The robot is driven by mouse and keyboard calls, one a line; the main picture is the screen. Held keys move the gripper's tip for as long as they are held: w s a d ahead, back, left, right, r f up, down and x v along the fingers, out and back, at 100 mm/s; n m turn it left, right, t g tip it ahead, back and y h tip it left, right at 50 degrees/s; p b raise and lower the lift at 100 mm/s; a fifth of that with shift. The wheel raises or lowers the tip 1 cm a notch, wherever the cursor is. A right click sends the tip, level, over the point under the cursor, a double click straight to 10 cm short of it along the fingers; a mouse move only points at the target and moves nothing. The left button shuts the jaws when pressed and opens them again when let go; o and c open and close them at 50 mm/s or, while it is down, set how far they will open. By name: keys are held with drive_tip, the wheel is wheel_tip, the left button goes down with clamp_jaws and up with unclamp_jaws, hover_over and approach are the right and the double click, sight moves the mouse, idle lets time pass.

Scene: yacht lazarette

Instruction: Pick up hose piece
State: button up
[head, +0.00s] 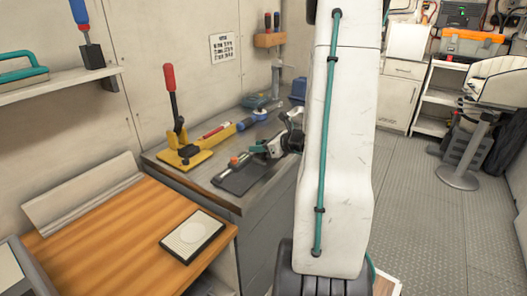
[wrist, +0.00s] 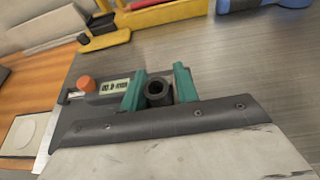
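The hose piece (wrist: 157,92) is a short, dark, thick-walled tube, and its open end faces the wrist camera. It is between the two teal fingers of my gripper (wrist: 160,82). The fingers look close against it on both sides, with no clear gap, so my gripper appears shut on it. Its lower part is hidden by my gripper's dark front edge. In the head view my gripper (head: 277,147) is low over the grey bench beside a dark mat, and the hose piece cannot be made out there. I cannot tell whether it touches the bench.
A yellow tool with a red-handled lever (head: 183,155) stands behind on the grey bench (head: 222,198). A wooden surface (head: 125,245) adjoins at left. Open floor (head: 420,235) lies right.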

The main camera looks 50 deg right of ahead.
clamp_jaws()
drive_tip(key=shift+r, duration=0.1)
